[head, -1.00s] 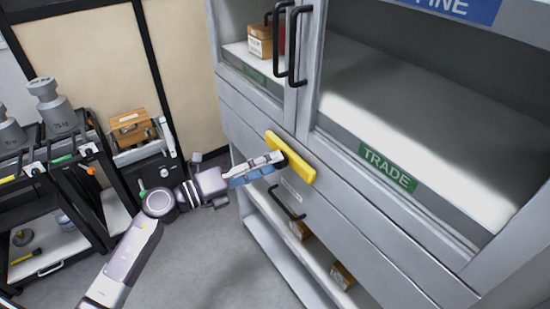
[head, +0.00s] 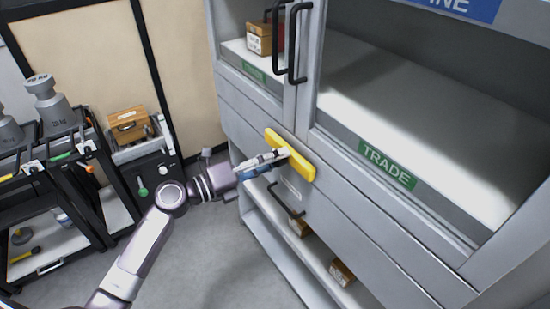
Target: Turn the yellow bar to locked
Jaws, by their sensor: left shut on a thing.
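The yellow bar (head: 302,168) is mounted on the grey cabinet front, above a black drawer handle. It lies tilted, running from upper left to lower right. My left gripper (head: 284,155) reaches in from the left and is shut on the middle of the yellow bar. The fingers hide part of the bar's middle. No locked or unlocked marking on the bar can be read. My right gripper is not in view.
The grey cabinet (head: 355,205) has black door handles (head: 296,45) above the bar and a drawer handle (head: 287,199) below. An open lower shelf holds small wooden boxes (head: 341,272). Black carts with weights (head: 50,105) stand at left. Grey floor between is clear.

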